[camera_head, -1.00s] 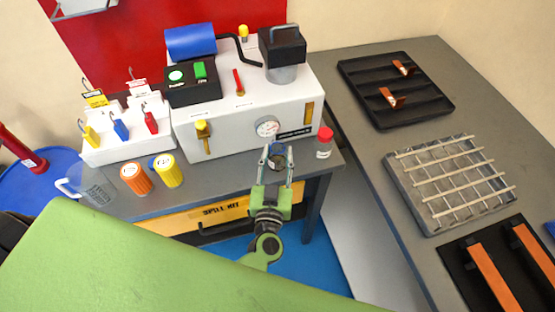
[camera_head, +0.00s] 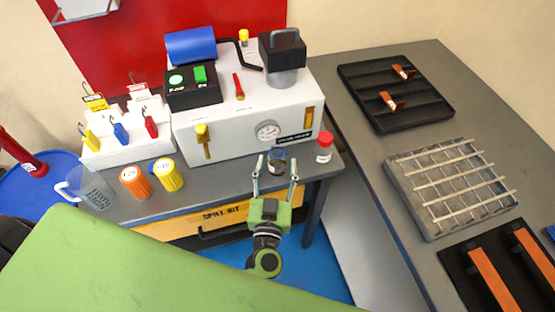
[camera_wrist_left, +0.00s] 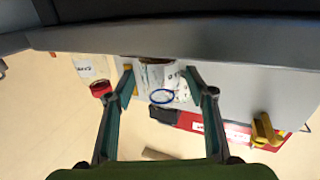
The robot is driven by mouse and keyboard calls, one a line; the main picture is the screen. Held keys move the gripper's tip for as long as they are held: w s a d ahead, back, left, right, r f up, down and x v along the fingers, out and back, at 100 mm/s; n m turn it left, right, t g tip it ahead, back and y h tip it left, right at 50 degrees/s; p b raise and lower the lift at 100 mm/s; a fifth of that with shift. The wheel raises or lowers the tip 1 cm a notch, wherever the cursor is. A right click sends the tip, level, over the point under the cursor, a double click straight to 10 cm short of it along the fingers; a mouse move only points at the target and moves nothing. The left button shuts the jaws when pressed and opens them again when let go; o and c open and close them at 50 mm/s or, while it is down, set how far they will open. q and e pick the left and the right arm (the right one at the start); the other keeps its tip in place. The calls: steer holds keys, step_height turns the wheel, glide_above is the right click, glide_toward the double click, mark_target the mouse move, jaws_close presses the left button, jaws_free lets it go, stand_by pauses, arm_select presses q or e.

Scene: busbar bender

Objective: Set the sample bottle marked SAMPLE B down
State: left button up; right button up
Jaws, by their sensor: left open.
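A small dark bottle with a blue cap (camera_head: 277,161) stands upright on the grey bench in front of the white machine. Its marking is too small to read in the head view. My left gripper (camera_head: 276,170) is open, with its fingers spread to either side of the bottle and its palm drawn back toward me. In the left wrist view the blue-rimmed cap (camera_wrist_left: 162,97) shows between the open fingers. A red-capped bottle (camera_head: 324,148) stands to the right, apart from the gripper. My right gripper is not in view.
The white machine with a gauge (camera_head: 268,131) stands close behind the bottle. An orange canister (camera_head: 135,181), a yellow canister (camera_head: 168,174) and a clear jug (camera_head: 92,188) stand at the left. The bench's front edge is near the gripper.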

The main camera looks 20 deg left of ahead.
arm_select(q)
steer(key=s+d+b, duration=0.1)
steer(key=s+d, duration=0.1)
steer(key=s, duration=0.7)
steer(key=shift+s, duration=0.25)
steer(key=s+d+f+m+g+h, duration=0.1)
steer(key=s+f+m+g+h, duration=0.15)
steer(key=f, duration=0.85)
steer(key=s+d+f+m+g+h, duration=0.1)
steer(key=s+f+g+h, duration=0.2)
steer(key=f, duration=0.8)
steer(key=s+d+f+m+g+h, duration=0.1)
steer(key=s+f+m+g, duration=0.2)
steer(key=f, duration=0.8)
steer(key=s+a+f+g+y, duration=0.1)
steer(key=s+a+f+g, duration=0.1)
steer(key=s+a+f, duration=0.2)
steer(key=s+a+f+n+g+y, duration=0.1)
steer(key=s+a+f+g, duration=0.2)
steer(key=s, duration=0.8)
steer(key=s+a+f+n+g+y, duration=0.1)
steer(key=s+a+f+g, duration=0.2)
steer(key=s+a+f, duration=0.4)
steer(key=shift+s+f, duration=0.35)
steer(key=shift+f, duration=0.4)
